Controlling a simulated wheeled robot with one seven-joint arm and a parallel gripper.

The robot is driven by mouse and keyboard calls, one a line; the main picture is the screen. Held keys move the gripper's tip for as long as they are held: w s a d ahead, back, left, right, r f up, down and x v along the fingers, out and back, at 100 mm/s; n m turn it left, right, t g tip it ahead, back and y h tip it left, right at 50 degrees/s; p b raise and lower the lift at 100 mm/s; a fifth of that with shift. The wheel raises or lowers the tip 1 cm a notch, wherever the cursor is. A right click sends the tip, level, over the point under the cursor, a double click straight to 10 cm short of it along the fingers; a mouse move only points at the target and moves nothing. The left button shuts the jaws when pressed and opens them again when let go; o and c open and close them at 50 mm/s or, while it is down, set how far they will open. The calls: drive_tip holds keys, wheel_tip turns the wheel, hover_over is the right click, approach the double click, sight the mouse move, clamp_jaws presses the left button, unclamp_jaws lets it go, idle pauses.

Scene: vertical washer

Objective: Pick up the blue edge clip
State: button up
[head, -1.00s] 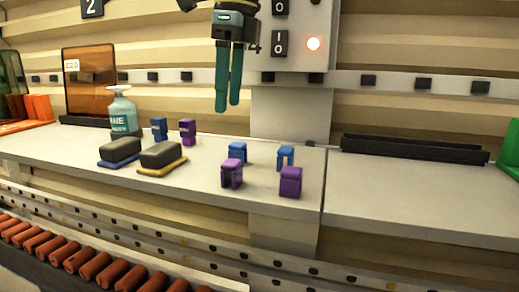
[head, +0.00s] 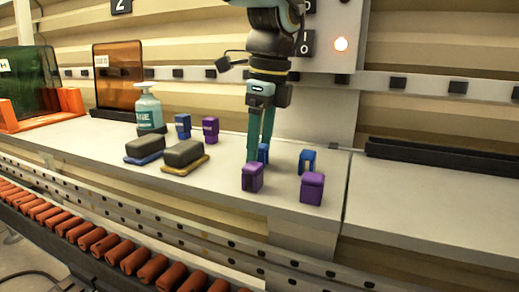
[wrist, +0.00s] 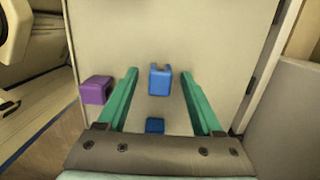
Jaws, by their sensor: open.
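Two small blue edge clips stand on the grey bench in the head view: a left one (head: 263,153), partly hidden by my gripper, and a right one (head: 307,161). My gripper (head: 258,158) points down at the left blue clip, with its green fingers apart. In the wrist view a blue clip (wrist: 160,80) shows between the open fingertips (wrist: 160,72), with nothing gripped. Another blue piece (wrist: 154,126) shows lower, near the palm. I cannot tell whether the fingers touch a clip.
Purple clips stand in front, left (head: 252,177) and right (head: 311,188); one shows in the wrist view (wrist: 96,90).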

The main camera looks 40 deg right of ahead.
drive_tip(key=shift+f, duration=0.2)
clamp_jaws()
idle(0.4)
